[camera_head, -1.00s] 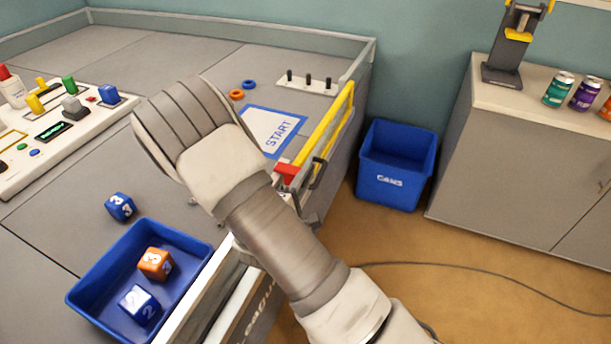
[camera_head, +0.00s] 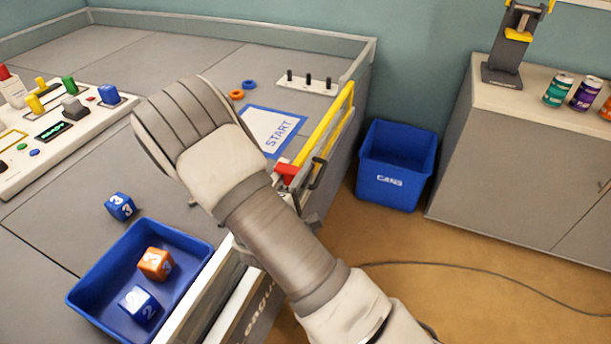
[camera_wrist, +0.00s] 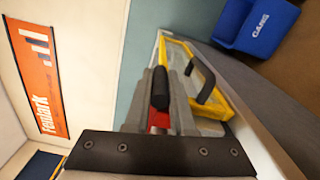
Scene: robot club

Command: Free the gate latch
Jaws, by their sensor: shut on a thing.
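The gate (camera_head: 330,122) has a yellow frame and stands along the table's right edge; it also shows in the wrist view (camera_wrist: 222,102). A black pull handle (camera_wrist: 203,82) sits on it. The red gate latch (camera_head: 287,171) is at the gate's near end, partly behind my arm in the head view. In the wrist view the latch's red part (camera_wrist: 158,119) shows below a black knob (camera_wrist: 160,88). My gripper (camera_wrist: 162,98) is shut on the latch, with its grey fingers around the knob. In the head view my forearm and wrist hide the fingers.
A blue tray (camera_head: 82,297) with two cubes lies at the table's front, a blue cube (camera_head: 120,206) beside it. The START pad (camera_head: 268,131) lies behind the gate. A blue CANS bin (camera_head: 392,182) stands on the floor to the right, next to a cabinet (camera_head: 500,170).

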